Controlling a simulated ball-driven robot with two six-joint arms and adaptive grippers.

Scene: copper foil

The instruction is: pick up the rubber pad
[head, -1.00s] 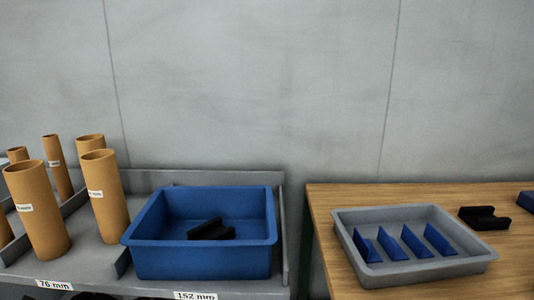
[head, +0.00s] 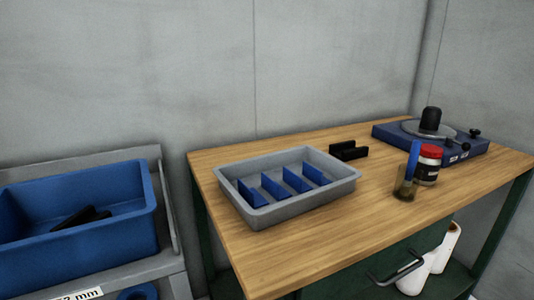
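A black notched piece (head: 348,151) lies on the wooden table, just behind the right end of the grey tray; it may be the rubber pad. Other black pieces (head: 82,217) lie inside the blue bin (head: 144,225) at the left, partly hidden by its front wall. I cannot tell for sure which black piece is the rubber pad. Neither of my grippers is in view.
The grey tray (head: 335,187) with several blue dividers stands on the wooden table (head: 290,255). To its right are a red-lidded jar (head: 428,165), a cup with a blue-handled brush (head: 406,186) and a blue turntable device (head: 468,150). The table's front is clear.

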